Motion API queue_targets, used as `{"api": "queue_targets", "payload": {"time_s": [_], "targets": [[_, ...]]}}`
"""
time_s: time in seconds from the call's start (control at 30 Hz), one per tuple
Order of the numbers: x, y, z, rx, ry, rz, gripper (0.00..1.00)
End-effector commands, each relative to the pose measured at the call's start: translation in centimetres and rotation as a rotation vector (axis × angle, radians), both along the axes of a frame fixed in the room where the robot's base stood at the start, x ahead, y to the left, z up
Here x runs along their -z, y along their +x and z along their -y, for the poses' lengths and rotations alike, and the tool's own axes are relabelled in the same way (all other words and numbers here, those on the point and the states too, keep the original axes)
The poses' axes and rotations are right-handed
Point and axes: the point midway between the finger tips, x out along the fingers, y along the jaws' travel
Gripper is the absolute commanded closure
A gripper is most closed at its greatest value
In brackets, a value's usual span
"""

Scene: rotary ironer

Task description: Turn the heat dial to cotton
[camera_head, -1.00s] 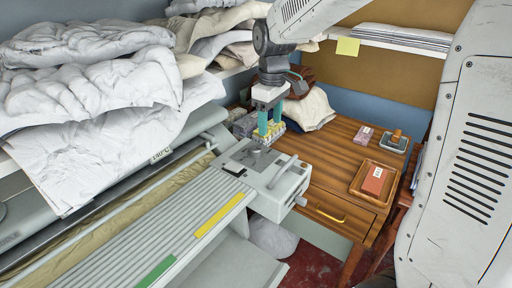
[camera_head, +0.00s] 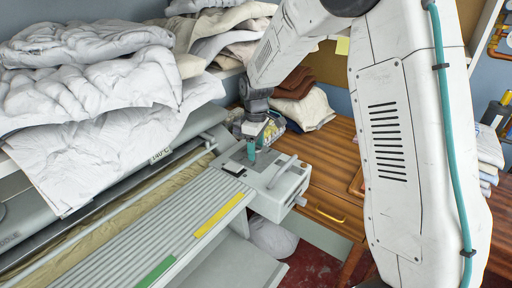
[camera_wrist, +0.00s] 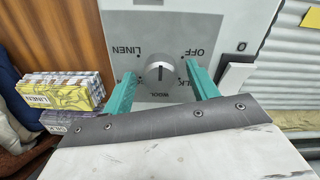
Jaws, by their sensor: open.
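The heat dial (camera_wrist: 160,73) is a round grey knob with a pale line across it, on a grey plate. In the wrist view the labels LINEN, OFF and WOOL show around it, and part of SILK. I see no COTTON label; my left finger covers part of that side. I cannot tell which label the line marks. My gripper (camera_wrist: 160,82) is open, with one teal finger on either side of the dial; contact cannot be made out. In the head view my gripper (camera_head: 252,151) is over the control box (camera_head: 277,184), hiding the dial.
A wooden desk (camera_head: 335,180) stands at right. Boxes, one marked LINEN (camera_wrist: 58,99), lie beside the control box in the wrist view. My arm hides much of the right side.

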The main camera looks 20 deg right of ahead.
Motion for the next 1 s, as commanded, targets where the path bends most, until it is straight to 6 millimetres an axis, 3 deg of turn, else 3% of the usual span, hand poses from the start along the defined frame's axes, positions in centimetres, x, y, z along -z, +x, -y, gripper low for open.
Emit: {"api": "queue_targets", "payload": {"time_s": [0.3, 0.47, 1.0], "targets": [[0.37, 0.00, 0.00, 0.000, 0.000, 0.001, 0.41], [0.35, 0.00, 0.00, 0.001, 0.000, 0.001, 0.86], [0.36, -0.04, -0.02, 0.126, 0.000, 0.000, 0.86]]}}
